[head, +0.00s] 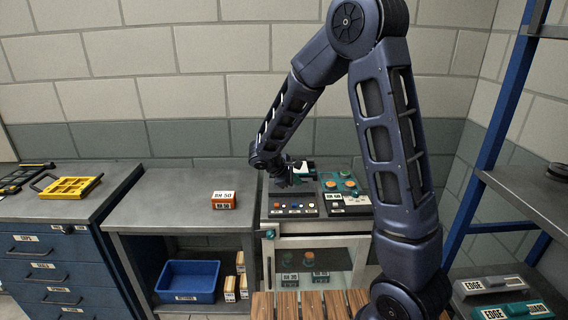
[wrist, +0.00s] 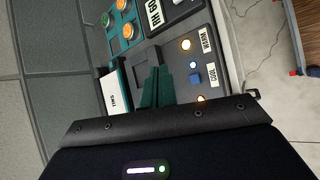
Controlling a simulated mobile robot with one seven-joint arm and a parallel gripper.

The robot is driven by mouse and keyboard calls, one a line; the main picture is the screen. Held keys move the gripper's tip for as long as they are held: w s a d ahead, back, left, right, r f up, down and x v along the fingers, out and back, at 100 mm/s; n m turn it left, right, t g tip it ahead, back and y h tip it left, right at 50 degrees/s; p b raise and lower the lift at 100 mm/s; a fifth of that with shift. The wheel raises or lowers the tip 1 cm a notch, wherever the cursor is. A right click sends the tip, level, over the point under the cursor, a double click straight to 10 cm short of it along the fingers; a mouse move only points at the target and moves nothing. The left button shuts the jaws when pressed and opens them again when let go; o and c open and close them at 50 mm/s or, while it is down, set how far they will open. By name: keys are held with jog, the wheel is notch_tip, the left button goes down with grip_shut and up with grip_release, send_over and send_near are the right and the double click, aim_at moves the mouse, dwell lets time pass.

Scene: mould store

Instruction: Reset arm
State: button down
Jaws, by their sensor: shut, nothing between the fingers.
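My arm arches across the right half of the head view, its forearm reaching down to the left. My gripper (head: 285,180) hangs over the back of a control panel (head: 293,208) on top of a cabinet. In the wrist view my gripper (wrist: 157,78) shows two teal fingers close together, shut, with nothing seen between them. They point over the panel (wrist: 188,22), which has lit buttons and labels. I cannot tell whether the fingers touch it.
A labelled orange box (head: 224,200) stands on the grey bench (head: 150,214) at left. A blue bin (head: 188,281) sits below. A blue-post shelf (head: 530,200) stands close on the right. A wooden slatted surface (head: 310,304) is in front.

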jog(key=s+d+r+m+g+y, duration=0.3)
jog(key=s+d+r+m, duration=0.6)
jog(key=d+r, duration=0.55)
jog(key=s+d+r+m+t+y, duration=0.1)
jog(key=s+d+r+m+y, duration=0.1)
jog(key=s, duration=0.6)
jog(key=s+d+r+m+t+y, duration=0.1)
jog(key=s+d+m, duration=0.3)
jog(key=s, duration=0.5)
jog(key=shift+d+r+t+y, duration=0.3)
jog(key=shift+r+y, duration=0.4)
jog(key=shift+r, duration=0.1)
